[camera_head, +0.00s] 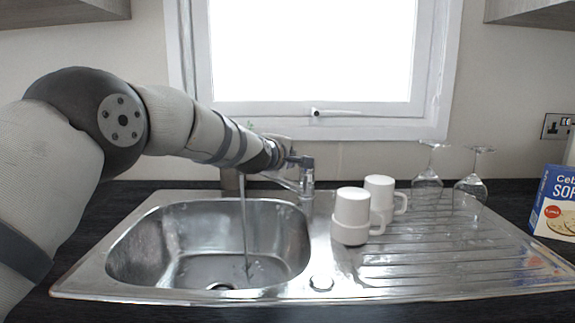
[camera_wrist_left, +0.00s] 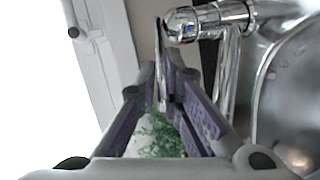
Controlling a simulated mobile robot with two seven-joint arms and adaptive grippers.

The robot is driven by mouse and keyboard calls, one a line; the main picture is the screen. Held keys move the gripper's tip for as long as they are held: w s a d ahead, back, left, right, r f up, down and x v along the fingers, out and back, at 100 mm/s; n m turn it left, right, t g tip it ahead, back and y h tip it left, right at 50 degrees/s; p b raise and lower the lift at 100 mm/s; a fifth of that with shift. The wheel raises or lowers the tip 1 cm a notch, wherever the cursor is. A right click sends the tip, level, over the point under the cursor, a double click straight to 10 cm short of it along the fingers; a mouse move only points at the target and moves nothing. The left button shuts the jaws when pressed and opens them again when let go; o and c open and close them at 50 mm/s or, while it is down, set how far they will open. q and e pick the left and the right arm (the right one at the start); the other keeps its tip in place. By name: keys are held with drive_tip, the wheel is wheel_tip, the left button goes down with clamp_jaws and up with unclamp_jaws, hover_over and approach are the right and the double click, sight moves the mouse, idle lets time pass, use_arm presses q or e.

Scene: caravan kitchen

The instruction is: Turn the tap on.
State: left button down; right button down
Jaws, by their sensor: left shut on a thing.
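The chrome tap (camera_head: 307,180) stands behind the sink, and its spout reaches left over the basin. A thin stream of water (camera_head: 244,230) falls from the spout into the basin. My left gripper (camera_head: 287,157) is at the top of the tap, coming from the left. In the left wrist view, the tap (camera_wrist_left: 212,20) is at the top, and my left gripper's purple-padded fingers (camera_wrist_left: 163,82) are closed around its thin lever (camera_wrist_left: 160,62). My right gripper is in neither view.
The steel sink basin (camera_head: 125,250) lies below my left arm. Two white mugs (camera_head: 351,210) (camera_head: 379,187) stand on the drainer (camera_head: 450,255), with two upturned wine glasses (camera_head: 427,185) (camera_head: 471,185) behind. A blue box (camera_head: 556,205) stands far right. The window frame (camera_head: 330,130) is behind the tap.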

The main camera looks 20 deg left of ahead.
use_arm(q)
drive_tip(key=shift+w+r+g, duration=0.25)
drive_tip(key=shift+r+g, duration=0.1)
drive_tip(key=shift+g, duration=0.05)
drive_tip(key=shift+w, duration=0.15)
drive_tip(key=shift+d+r+g, duration=0.1)
drive_tip(key=shift+r+g, duration=0.2)
drive_tip(key=shift+r, duration=0.05)
drive_tip(key=c, duration=1.7)
unclamp_jaws()
drive_tip(key=shift+w, duration=0.1)
drive_tip(key=v, duration=0.7)
drive_tip(key=shift+s+d+r, duration=0.1)
drive_tip(key=shift+s, duration=0.2)
